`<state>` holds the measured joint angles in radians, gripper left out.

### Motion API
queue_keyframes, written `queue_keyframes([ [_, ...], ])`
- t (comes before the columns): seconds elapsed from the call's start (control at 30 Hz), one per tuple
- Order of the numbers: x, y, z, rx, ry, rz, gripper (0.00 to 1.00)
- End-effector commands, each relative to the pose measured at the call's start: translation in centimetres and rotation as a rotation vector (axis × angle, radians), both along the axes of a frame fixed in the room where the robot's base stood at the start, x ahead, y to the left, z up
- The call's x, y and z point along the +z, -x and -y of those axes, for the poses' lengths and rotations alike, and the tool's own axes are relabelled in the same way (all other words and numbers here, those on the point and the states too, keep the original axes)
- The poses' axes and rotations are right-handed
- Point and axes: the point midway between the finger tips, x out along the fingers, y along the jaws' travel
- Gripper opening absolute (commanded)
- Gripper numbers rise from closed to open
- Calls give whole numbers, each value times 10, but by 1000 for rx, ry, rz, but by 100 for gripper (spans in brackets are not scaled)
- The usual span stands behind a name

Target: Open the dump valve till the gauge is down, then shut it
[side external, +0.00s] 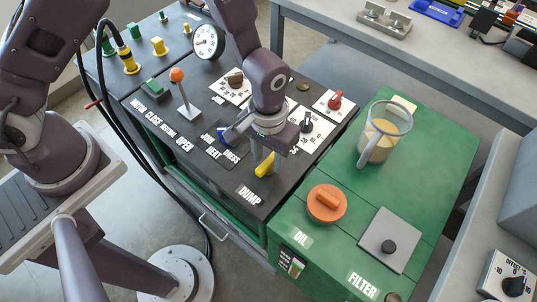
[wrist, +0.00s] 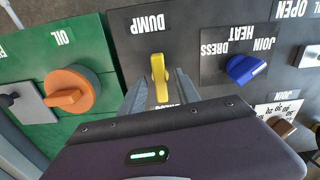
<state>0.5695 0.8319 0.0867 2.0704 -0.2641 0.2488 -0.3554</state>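The dump valve's yellow handle (side external: 265,166) is on the black panel beside the DUMP label. In the wrist view the yellow handle (wrist: 160,77) stands lengthwise up and down the picture, between the fingers. My gripper (wrist: 161,88) is open, one finger on each side of the handle, with gaps showing. In the side view my gripper (side external: 258,150) hangs low over the panel at the handle. Whether a finger touches it I cannot tell. The white round gauge (side external: 208,42) is at the panel's back; its needle is too small to read.
A blue DRESS/JOIN knob (wrist: 243,68) is beside the handle. An orange oil cap (side external: 327,203) and a jug (side external: 384,132) are on the green tank top (side external: 420,190). An orange-knobbed lever (side external: 177,75) rises from the panel. Black hoses (side external: 104,95) run down its left side.

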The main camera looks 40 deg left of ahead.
Motion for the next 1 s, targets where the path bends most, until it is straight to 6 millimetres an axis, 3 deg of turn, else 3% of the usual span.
queue_keyframes([
  [0.13, 8, 0, 0, 0, 1, 1, 38],
  [0.33, 50, 0, 1, -2, 3, 4, 38],
  [0.5, 70, 0, 0, 0, 1, 1, 38],
  [1.0, 68, 3, 0, -86, -8, -10, 38],
])
